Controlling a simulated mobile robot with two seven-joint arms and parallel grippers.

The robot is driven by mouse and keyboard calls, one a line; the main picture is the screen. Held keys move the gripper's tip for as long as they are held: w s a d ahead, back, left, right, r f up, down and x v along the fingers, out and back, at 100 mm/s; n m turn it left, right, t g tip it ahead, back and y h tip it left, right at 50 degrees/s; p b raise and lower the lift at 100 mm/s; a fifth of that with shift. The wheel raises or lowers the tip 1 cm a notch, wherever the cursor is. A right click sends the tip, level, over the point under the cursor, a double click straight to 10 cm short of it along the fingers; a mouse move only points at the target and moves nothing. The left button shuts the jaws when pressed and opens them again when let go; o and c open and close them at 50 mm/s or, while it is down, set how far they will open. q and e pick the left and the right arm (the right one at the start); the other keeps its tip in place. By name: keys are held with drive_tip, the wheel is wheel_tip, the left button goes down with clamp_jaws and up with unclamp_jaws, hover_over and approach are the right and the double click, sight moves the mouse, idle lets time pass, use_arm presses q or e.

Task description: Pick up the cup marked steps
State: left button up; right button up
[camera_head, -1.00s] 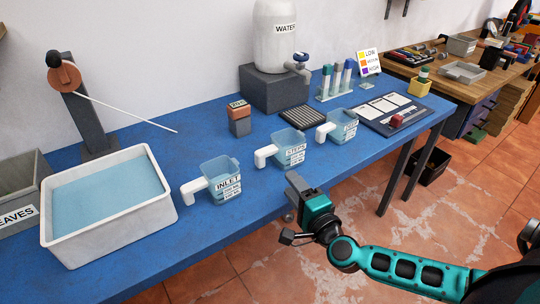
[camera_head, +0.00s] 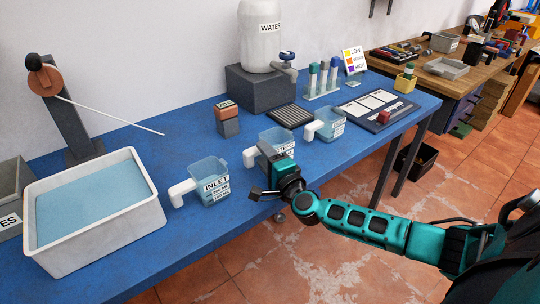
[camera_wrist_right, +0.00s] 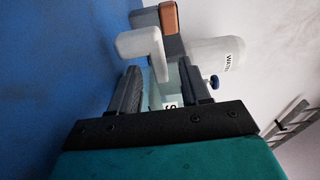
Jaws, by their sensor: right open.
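The cup marked steps (camera_head: 282,136) is a clear blue-tinted cup with a white handle (camera_head: 250,157), standing upright on the blue table in the head view. My right gripper (camera_head: 266,150) is in front of it and hides part of its body and label. In the right wrist view, the open fingers (camera_wrist_right: 165,92) have the cup's clear wall (camera_wrist_right: 160,88) and white handle (camera_wrist_right: 144,44) showing between and beyond them. I cannot tell whether the fingers touch the cup. My left gripper is not in view.
The inlet cup (camera_head: 209,182) stands to the left and another handled cup (camera_head: 330,123) close to the right. A brick-topped block (camera_head: 228,120) and a dark ribbed tray (camera_head: 289,116) are behind. A white water-filled basin (camera_head: 150,215) is at left on the blue table (camera_head: 190,245).

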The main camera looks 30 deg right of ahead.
drive_tip(key=shift+w+d, duration=0.1)
drive_tip(key=shift+w, duration=1.05)
drive_tip(key=shift+c, duration=0.3)
clamp_jaws()
